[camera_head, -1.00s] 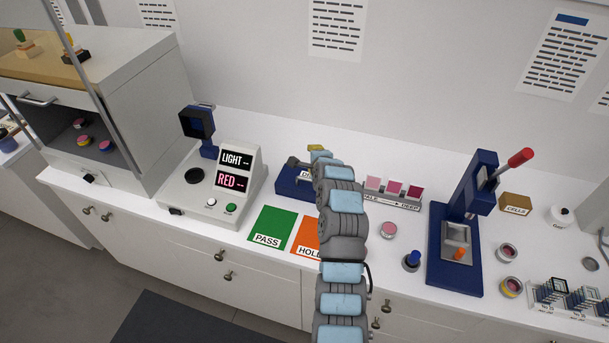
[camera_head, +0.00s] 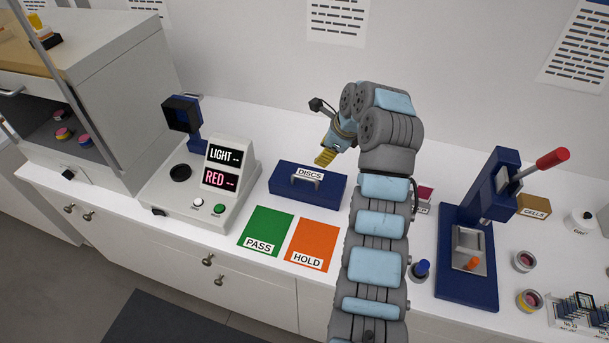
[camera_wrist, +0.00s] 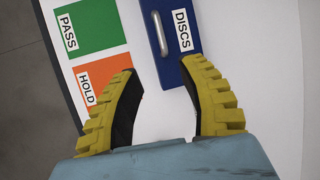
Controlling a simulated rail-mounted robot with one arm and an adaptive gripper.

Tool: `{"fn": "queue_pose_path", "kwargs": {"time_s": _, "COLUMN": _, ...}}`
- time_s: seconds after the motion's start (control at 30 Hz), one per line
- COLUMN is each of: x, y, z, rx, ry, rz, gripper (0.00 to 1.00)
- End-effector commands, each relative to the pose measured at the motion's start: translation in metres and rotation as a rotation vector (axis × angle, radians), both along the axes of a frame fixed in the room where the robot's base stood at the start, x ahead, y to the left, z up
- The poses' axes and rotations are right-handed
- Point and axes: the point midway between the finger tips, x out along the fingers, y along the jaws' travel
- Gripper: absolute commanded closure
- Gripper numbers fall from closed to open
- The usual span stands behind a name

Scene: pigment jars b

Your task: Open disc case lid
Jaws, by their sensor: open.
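The disc case is a blue box labelled DISCS (camera_head: 330,193) on the white counter, its lid shut, with a grey bar handle (camera_head: 305,183) on it. In the wrist view the case (camera_wrist: 176,72) is at the top centre and its handle (camera_wrist: 159,34) runs up the picture. My gripper (camera_head: 324,158) is above and behind the right part of the case, apart from it. In the wrist view its yellow fingers (camera_wrist: 163,78) are spread wide and empty, with the right fingertip overlapping the edge of the case in the picture.
Green PASS (camera_head: 266,230) and orange HOLD (camera_head: 312,245) mats lie in front of the case. A meter (camera_head: 217,183) reading LIGHT and RED stands to the left. A blue press (camera_head: 470,255) with a red-tipped lever stands to the right. My arm hides the counter between.

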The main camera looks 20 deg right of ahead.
Motion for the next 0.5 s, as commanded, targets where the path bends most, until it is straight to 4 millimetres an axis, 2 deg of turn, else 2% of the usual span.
{"fn": "queue_pose_path", "kwargs": {"time_s": 0.5, "x": 0.031, "y": 0.016, "z": -0.075, "rx": 0.0, "ry": 0.002, "rz": 0.001, "gripper": 0.59}}
